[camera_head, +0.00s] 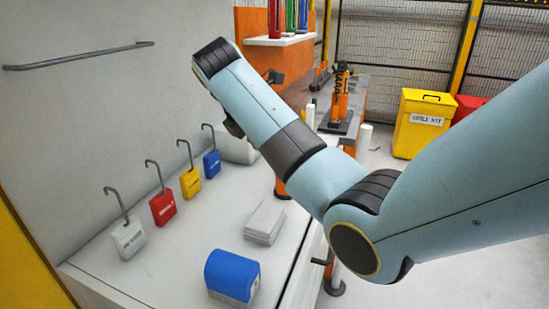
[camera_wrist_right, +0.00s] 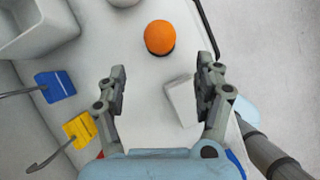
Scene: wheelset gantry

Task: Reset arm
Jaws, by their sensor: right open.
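My right arm (camera_head: 390,215) comes in from the right in the head view, bends at the elbow, and rises toward the upper left over the white counter (camera_head: 190,235). Its gripper is mostly hidden behind the forearm there. In the right wrist view the right gripper (camera_wrist_right: 162,76) is open, with its two fingers apart and nothing between the fingertips. An orange round knob with a dark base (camera_wrist_right: 160,37) stands beyond the fingertips. A stack of white sheets (camera_wrist_right: 183,101) lies beside the right-hand finger, partly covered by it. My left gripper is in neither view.
White, red, yellow and blue padlocks (camera_head: 212,164) line the counter by the wall. A blue-lidded box (camera_head: 231,276) stands at the front. A white bin (camera_head: 238,151) is partly behind my arm. A yellow bin (camera_head: 421,125) stands on the floor behind.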

